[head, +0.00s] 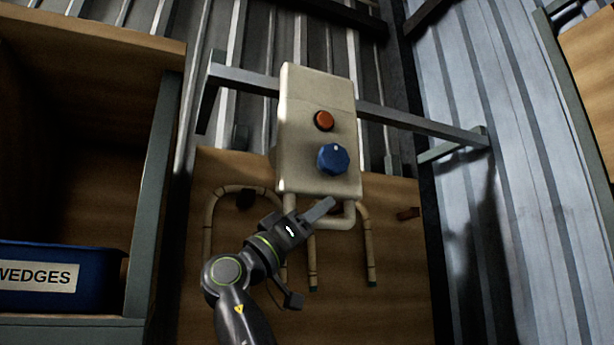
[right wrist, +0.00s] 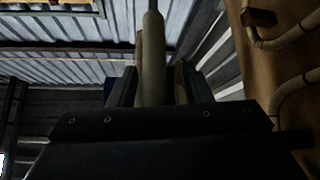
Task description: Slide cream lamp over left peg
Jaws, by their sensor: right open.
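A cream box (head: 318,95) with an orange button and a blue knob hangs at the steel rail, with a pale U-shaped handle (head: 348,218) at its lower end. It is the only cream housing in view; I cannot tell whether it is the lamp. My right gripper (head: 326,208) is open at this handle; in the right wrist view a pale bar (right wrist: 153,60) stands between its fingers. My left gripper is out of view.
The wooden board (head: 400,270) carries bent cane hoops (head: 209,225) behind my right arm. The steel rail (head: 425,124) crosses above the board. A wooden shelf (head: 90,45) with a blue WEDGES bin (head: 100,280) stands at the left. Corrugated metal wall (head: 480,200) closes the right.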

